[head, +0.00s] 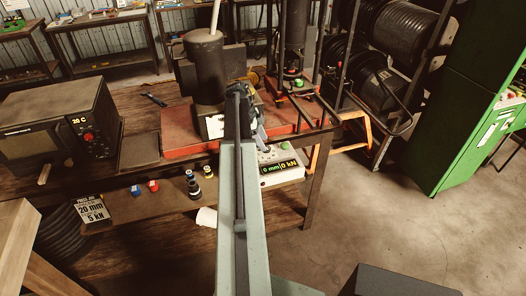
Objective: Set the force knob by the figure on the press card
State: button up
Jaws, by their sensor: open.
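The press card (93,210) hangs at the lower left below the table edge and reads "20 mm" and "5 kN"; its top line is too small to read. A pale control box (284,178) sits at the table's front right, with a display (279,167) reading "0 mm" and "0 kN". Small controls show on its top face, partly hidden by my arm, and I cannot tell which is the force knob. My gripper (259,132) is open, above and just behind the box's left part, with no visible contact.
A red press base (180,130) with a dark cylinder (205,66) stands behind my gripper. An oven (62,120) showing "20 C" is at left. Small coloured fittings (193,187) lie on a lower shelf. A green cabinet (475,90) stands right; the floor (370,220) before it is clear.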

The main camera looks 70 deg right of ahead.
jog(key=b+x, duration=0.1)
jog(key=x, duration=0.2)
jog(key=shift+f+b, duration=0.1)
jog(key=shift+b, duration=0.2)
